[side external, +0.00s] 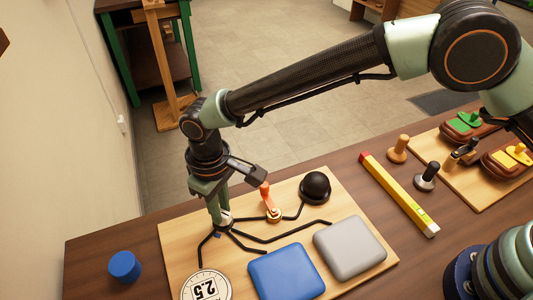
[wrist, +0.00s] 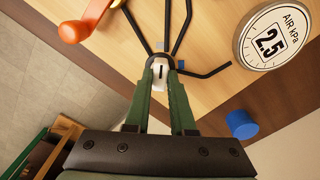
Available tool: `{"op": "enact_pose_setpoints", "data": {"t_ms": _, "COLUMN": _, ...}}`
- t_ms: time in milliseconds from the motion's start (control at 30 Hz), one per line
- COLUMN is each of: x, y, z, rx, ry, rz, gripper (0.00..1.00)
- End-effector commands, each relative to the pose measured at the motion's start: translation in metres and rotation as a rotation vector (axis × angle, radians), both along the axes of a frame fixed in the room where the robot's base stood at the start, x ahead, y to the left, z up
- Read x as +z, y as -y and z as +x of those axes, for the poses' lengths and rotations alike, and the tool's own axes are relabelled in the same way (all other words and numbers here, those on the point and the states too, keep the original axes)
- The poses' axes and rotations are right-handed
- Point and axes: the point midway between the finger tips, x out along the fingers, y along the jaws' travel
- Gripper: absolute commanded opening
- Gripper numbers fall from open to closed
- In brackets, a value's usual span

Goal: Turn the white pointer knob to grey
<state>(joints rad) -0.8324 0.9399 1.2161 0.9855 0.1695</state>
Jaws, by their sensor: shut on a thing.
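The white pointer knob (side external: 226,217) stands at the left of a light wooden board (side external: 181,244), where several black lines meet. My gripper (side external: 221,222) reaches down from above and is shut on it. In the wrist view the knob (wrist: 157,75) sits between the two green fingertips (wrist: 160,128), with a dark mark on its top. A small blue mark (wrist: 180,64) lies beside the right fingertip. The fingers hide much of the knob, so I cannot tell which way it points. The grey pad (side external: 350,247) lies at the board's right, beside the blue pad (side external: 287,273).
An orange lever (side external: 267,196) stands close right of my gripper, with a black bulb (side external: 315,187) beyond. A round gauge reading 2.5 (side external: 206,287) is at the front left. A blue cylinder (side external: 124,266) stands off the board. A yellow level (side external: 398,194) lies to the right.

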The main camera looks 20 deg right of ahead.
Motion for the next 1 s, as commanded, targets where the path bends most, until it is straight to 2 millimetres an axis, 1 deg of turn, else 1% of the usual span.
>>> {"op": "enact_pose_setpoints", "data": {"t_ms": 33, "x": 0.0023, "y": 0.0003, "z": 0.0, "rx": 0.013, "ry": -0.002, "rz": -0.001, "gripper": 0.0}}
{"op": "enact_pose_setpoints", "data": {"t_ms": 267, "x": 0.0024, "y": 0.0003, "z": 0.0, "rx": 0.049, "ry": -0.002, "rz": -0.001, "gripper": 0.0}}
{"op": "enact_pose_setpoints", "data": {"t_ms": 633, "x": 0.0025, "y": 0.0002, "z": 0.0001, "rx": 0.053, "ry": -0.001, "rz": -0.001, "gripper": 0.0}}
{"op": "enact_pose_setpoints", "data": {"t_ms": 667, "x": 0.0025, "y": 0.0002, "z": 0.0001, "rx": 0.052, "ry": -0.001, "rz": -0.001, "gripper": 0.3}}
{"op": "enact_pose_setpoints", "data": {"t_ms": 700, "x": 0.0025, "y": 0.0, "z": 0.0002, "rx": 0.052, "ry": 0.0, "rz": 0.0, "gripper": 0.46}}
{"op": "enact_pose_setpoints", "data": {"t_ms": 733, "x": 0.0024, "y": 0.0, "z": 0.0002, "rx": 0.052, "ry": 0.0, "rz": 0.0, "gripper": 0.53}}
{"op": "enact_pose_setpoints", "data": {"t_ms": 1000, "x": 0.001, "y": 0.0001, "z": 0.0001, "rx": 0.051, "ry": 0.0, "rz": 0.0, "gripper": 0.53}}
